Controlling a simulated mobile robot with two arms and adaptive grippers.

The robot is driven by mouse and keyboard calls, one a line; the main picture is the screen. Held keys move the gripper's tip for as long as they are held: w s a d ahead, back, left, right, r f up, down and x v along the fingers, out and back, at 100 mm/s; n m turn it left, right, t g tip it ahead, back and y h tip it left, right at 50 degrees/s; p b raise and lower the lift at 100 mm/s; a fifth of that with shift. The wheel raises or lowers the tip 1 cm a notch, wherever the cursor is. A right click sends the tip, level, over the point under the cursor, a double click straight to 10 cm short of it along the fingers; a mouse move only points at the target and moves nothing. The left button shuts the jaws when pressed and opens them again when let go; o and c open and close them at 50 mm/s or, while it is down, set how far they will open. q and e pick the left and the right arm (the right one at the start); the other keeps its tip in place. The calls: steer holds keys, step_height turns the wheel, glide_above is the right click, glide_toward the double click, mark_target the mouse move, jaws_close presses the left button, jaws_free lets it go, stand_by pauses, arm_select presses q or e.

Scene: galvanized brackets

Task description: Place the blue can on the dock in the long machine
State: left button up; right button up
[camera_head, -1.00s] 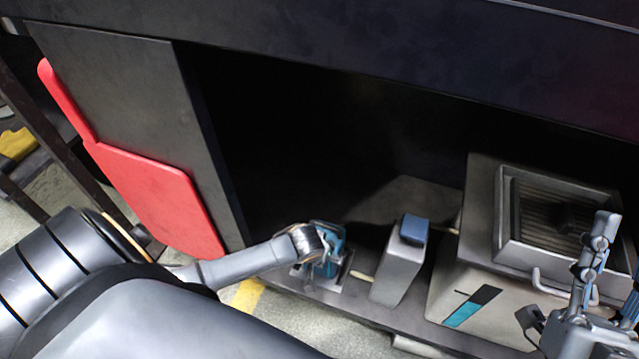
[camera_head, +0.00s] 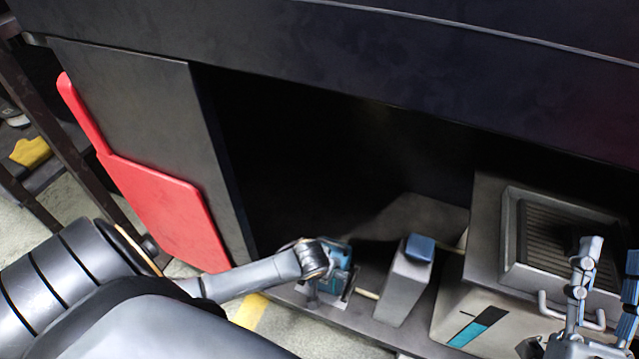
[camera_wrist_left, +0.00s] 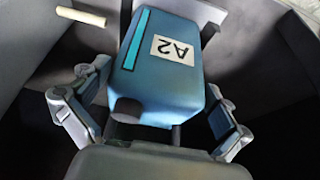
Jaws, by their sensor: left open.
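The blue can (camera_wrist_left: 160,75) has a white A2 label and a teal stripe, and it fills the middle of the left wrist view. My left gripper (camera_wrist_left: 150,115) is open, with one finger on each side of the can and a gap to each. In the head view the can (camera_head: 345,262) is partly hidden by my left gripper (camera_head: 327,275). It stands at the grey dock plate (camera_head: 337,302) on the low shelf of the long dark machine (camera_head: 330,60). Whether it rests fully on the plate cannot be told. My right gripper (camera_head: 606,275) is at the right edge, fingers apart and empty.
A grey post with a blue top (camera_head: 405,280) stands right of the can. Beyond it is a grey box with a ribbed recess (camera_head: 485,225). A red panel (camera_head: 155,205) is on the machine's left side. The dark bay behind the can looks empty.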

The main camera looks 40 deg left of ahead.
arm_select(q)
steer(key=s+d+r+m+t+h+p, duration=0.1)
steer(key=d+r+t, duration=0.1)
steer(key=r, duration=0.7)
steer(key=s+d+r+m+t+h+p, duration=0.1)
steer(key=d+r, duration=0.3)
steer(key=r, duration=0.6)
steer(key=s+d+r+m+t+h+p, duration=0.1)
steer(key=s+d+r+m+t+p, duration=0.1)
steer(key=r, duration=0.7)
steer(key=shift+d+r+m+t+p, duration=0.25)
steer(key=shift+d+m+t, duration=0.25)
steer(key=shift+d+t, duration=0.35)
arm_select(e)
steer(key=s+d+f+g+h, duration=0.1)
steer(key=f+g+h, duration=0.1)
steer(key=f+g, duration=0.4)
steer(key=s+d+f+g+h, duration=0.1)
steer(key=d+f+g+h, duration=0.1)
steer(key=f+g, duration=0.5)
step_height(320, 180, down, 7)
steer(key=shift+s+d+r+m, duration=0.15)
steer(key=shift+s+d+m, duration=0.05)
steer(key=shift+d+m, duration=0.1)
arm_select(q)
steer(key=shift+f, duration=0.1)
